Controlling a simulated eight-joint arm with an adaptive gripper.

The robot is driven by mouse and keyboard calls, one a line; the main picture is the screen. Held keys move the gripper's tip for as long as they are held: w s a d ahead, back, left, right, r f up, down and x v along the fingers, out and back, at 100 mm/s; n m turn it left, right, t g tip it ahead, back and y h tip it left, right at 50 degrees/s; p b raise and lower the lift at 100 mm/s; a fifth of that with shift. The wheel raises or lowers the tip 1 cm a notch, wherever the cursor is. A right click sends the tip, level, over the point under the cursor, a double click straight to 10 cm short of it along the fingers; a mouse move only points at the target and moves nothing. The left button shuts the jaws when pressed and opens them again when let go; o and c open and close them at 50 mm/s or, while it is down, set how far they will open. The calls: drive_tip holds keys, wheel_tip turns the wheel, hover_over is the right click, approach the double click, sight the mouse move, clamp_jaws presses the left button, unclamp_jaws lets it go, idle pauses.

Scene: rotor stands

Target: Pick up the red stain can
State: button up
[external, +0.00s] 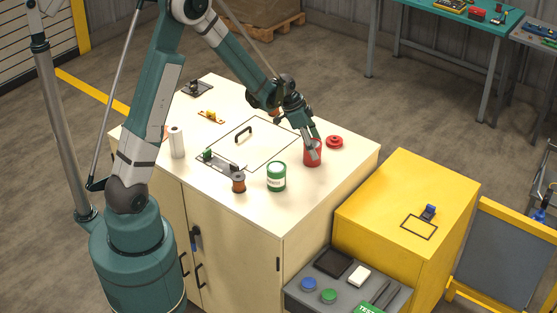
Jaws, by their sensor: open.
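The red stain can (313,158) stands upright on the cream cabinet top, right of the middle. My gripper (310,150) is open and pointed down at the can. Its fingers overlap the can's upper part in the picture. I cannot tell whether they touch it. A round red piece (334,142), perhaps a lid, lies on the top just right of the can.
A green can (276,180) and a small brown spool (238,183) stand to the left. A white cylinder (177,142) stands further left. A black handle (244,134) lies inside a marked square. The yellow cabinet (395,190) is lower, to the right.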

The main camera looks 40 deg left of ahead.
drive_tip(key=shift+c, duration=0.2)
idle(0.4)
drive_tip(key=c, duration=1.1)
drive_tip(key=shift+r, duration=0.1)
drive_tip(key=shift+c, duration=0.2)
drive_tip(key=shift+r+b, duration=0.45)
drive_tip(key=shift+r, duration=4.45)
